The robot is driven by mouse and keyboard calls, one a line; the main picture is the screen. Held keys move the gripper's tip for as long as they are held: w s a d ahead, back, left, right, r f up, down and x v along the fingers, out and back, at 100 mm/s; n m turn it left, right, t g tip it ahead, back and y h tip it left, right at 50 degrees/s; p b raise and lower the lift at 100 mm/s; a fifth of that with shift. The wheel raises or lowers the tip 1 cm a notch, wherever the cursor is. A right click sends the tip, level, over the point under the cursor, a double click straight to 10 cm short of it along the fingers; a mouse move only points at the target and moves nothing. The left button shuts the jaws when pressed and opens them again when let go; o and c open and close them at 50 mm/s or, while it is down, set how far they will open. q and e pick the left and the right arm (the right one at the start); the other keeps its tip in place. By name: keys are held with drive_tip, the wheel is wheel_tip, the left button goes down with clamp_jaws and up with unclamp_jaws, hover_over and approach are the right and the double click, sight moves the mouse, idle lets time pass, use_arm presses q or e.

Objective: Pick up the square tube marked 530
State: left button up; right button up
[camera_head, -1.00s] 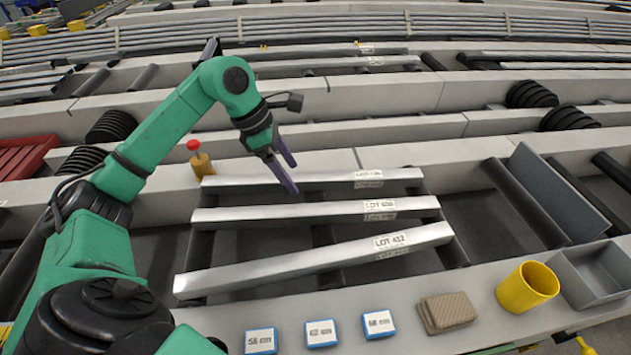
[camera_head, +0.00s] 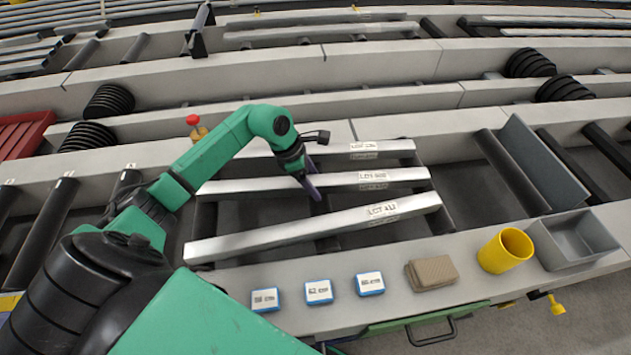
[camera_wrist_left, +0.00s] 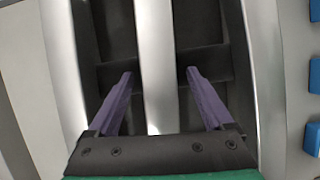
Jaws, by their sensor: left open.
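Three silvery square tubes lie side by side across dark rollers in the head view. The front tube (camera_head: 260,233) has a label that looks like LOT 412. The middle tube (camera_head: 245,186) has a label that seems to end in 0. The back tube (camera_head: 345,150) has a label too small to read surely. My left gripper (camera_head: 312,178) is open over the middle tube. In the left wrist view, my purple fingers (camera_wrist_left: 158,85) are spread on both sides of the middle tube (camera_wrist_left: 156,50), with gaps showing. My right gripper is not in view.
Blue-edged white blocks (camera_head: 318,291), a brown pad (camera_head: 432,272), a yellow cup (camera_head: 505,250) and a grey bin (camera_head: 573,240) stand on the front ledge. A red-topped post (camera_head: 197,128) stands behind the tubes at left.

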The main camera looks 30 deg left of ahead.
use_arm(q)
clamp_jaws()
drive_tip(key=shift+w+r, duration=0.15)
idle(1.1)
